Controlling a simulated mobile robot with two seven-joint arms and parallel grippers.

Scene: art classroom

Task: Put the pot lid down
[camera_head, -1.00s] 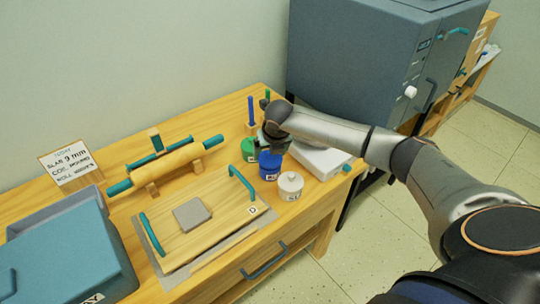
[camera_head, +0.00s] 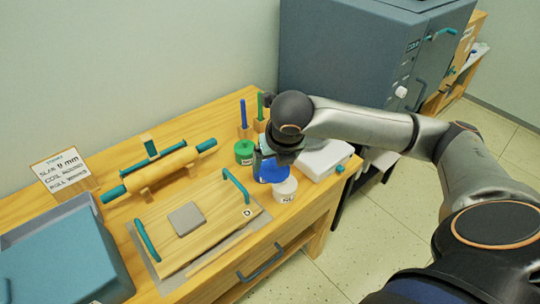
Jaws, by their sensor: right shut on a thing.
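My right gripper (camera_head: 278,156) points down over the group of small pots at the right end of the table. It is shut on what looks like the blue pot's lid, largely hidden by the gripper. The blue pot (camera_head: 271,173) shows just below the fingers; I cannot tell where lid and pot part. The white pot (camera_head: 285,192) stands close in front, its top partly covered by the blue thing. The green pot (camera_head: 244,152) stands to the left, apart from the gripper. My left gripper is not in view.
A wooden board with teal handles (camera_head: 222,220) and a grey slab (camera_head: 188,219) lies left of the pots. A rolling pin (camera_head: 165,168) rests behind it. A white flat box (camera_head: 322,158) is right of the gripper. Upright blue and green tools (camera_head: 243,112) stand behind.

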